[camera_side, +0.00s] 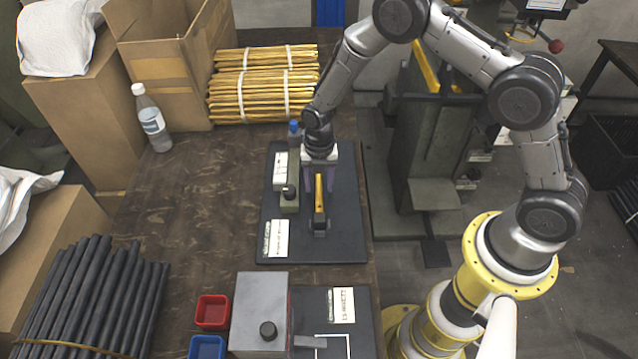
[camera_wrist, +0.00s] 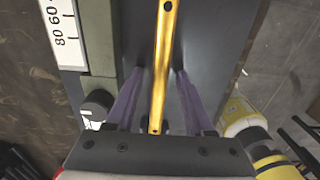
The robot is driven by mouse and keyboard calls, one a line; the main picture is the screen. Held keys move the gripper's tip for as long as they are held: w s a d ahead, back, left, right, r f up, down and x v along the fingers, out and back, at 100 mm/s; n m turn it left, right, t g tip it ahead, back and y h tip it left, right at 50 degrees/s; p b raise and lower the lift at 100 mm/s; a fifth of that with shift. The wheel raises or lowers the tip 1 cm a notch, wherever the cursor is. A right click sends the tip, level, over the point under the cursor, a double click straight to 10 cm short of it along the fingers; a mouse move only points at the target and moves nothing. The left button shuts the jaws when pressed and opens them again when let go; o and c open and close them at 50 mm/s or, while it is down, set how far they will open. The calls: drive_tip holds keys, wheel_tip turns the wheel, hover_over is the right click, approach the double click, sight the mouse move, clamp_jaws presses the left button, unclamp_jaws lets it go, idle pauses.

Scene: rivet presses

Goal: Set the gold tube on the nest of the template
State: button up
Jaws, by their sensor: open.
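The gold tube (camera_side: 319,194) is slim and lies along the dark plate (camera_side: 345,240) of the upper station, its near end at a small dark block (camera_side: 320,225). In the wrist view the gold tube (camera_wrist: 165,50) runs lengthwise between the purple fingers. My gripper (camera_side: 319,186) is open around it, pointing down. In the wrist view my gripper (camera_wrist: 160,75) shows a gap on each side of the tube. A green-grey fixture (camera_side: 290,185) with a number scale (camera_wrist: 62,25) stands left of the tube. I cannot tell which part is the template's nest.
A grey block with a black knob (camera_side: 262,305) stands on a second dark plate at the front. Red (camera_side: 212,311) and blue (camera_side: 207,348) bins sit beside it. Gold tube bundles (camera_side: 263,85) lie at the back, black tubes (camera_side: 90,290) at front left. The table's middle left is clear.

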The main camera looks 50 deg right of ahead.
wheel_tip(320, 180, up, 12)
idle(0.4)
wheel_tip(320, 180, up, 11)
drive_tip(key=m+t, duration=0.2)
drive_tip(key=m, duration=0.5)
hover_over(319, 182)
drive_tip(key=s+d, duration=0.2)
drive_tip(key=s, duration=0.2)
drive_tip(key=s+d+r+m, duration=0.1)
drive_tip(key=s+r+m, duration=0.3)
drive_tip(key=s+r, duration=0.15)
drive_tip(key=s+d+r+m+t, duration=0.1)
drive_tip(key=s+r+m, duration=0.1)
drive_tip(key=s+m, duration=0.6)
drive_tip(key=s+d+r+m+t, duration=0.1)
drive_tip(key=s+r+m+t, duration=0.1)
drive_tip(key=s+m, duration=0.6)
drive_tip(key=shift+s+d+r+t, duration=0.15)
drive_tip(key=shift+s+r+t, duration=0.15)
drive_tip(key=shift+s+r, duration=0.5)
